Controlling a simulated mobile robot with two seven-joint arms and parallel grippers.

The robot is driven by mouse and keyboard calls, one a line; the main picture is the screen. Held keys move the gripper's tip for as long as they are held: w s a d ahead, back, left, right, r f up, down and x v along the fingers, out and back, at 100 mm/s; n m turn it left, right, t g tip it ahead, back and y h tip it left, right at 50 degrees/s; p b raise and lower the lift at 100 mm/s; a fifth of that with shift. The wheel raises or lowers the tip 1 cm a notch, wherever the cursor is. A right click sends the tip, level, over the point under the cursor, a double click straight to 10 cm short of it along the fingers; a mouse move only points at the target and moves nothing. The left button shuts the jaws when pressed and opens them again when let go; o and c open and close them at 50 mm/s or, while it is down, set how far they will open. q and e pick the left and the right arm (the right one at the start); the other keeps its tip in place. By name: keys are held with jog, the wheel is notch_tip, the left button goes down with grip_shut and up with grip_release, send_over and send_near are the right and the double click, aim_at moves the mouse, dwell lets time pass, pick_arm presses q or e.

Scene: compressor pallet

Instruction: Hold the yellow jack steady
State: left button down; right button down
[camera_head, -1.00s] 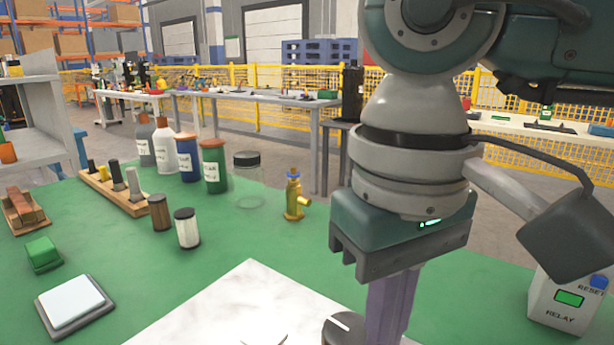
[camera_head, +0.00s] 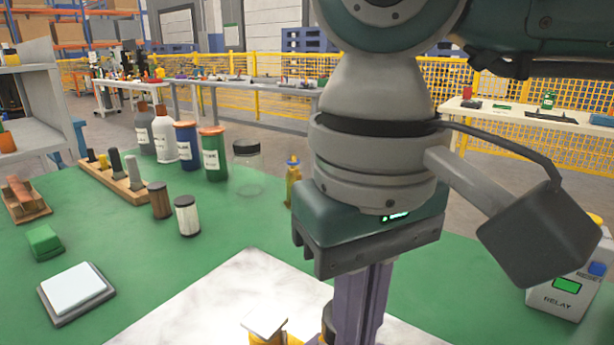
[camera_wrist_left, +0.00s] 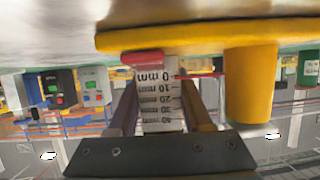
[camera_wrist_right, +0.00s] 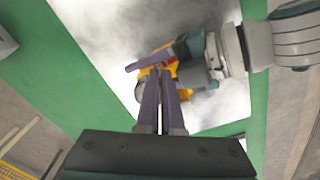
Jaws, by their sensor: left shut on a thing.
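The yellow jack (camera_head: 262,337) stands on a white mat (camera_head: 200,310); only its pale square top and some yellow below show in the head view. In the upside-down left wrist view, its yellow base (camera_wrist_left: 240,35) and a yellow post (camera_wrist_left: 250,85) are close. My left gripper (camera_wrist_left: 162,95) is shut on the jack, its fingers flanking a white millimetre scale (camera_wrist_left: 158,98) with a red end. It also shows in the right wrist view (camera_wrist_right: 160,60). My right gripper (camera_head: 350,338) points down beside the jack.
A white pad (camera_head: 75,292), green block (camera_head: 43,241), wooden peg rack (camera_head: 115,183), small cylinders and several bottles (camera_head: 188,150) stand at the left. Green tabletop lies between.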

jog(key=shift+a, duration=0.1)
dwell(0.3)
notch_tip(320, 180, up, 6)
jog(key=shift+s, duration=0.35)
dwell(0.5)
notch_tip(320, 180, down, 6)
jog(key=w+d, duration=0.1)
jog(key=d, duration=0.2)
jog(key=shift+w, duration=0.2)
jog(key=shift+w+a, duration=0.2)
jog(key=shift+a, duration=0.1)
dwell(1.0)
jog(key=shift+s+a, duration=0.15)
jog(key=shift+a, duration=0.1)
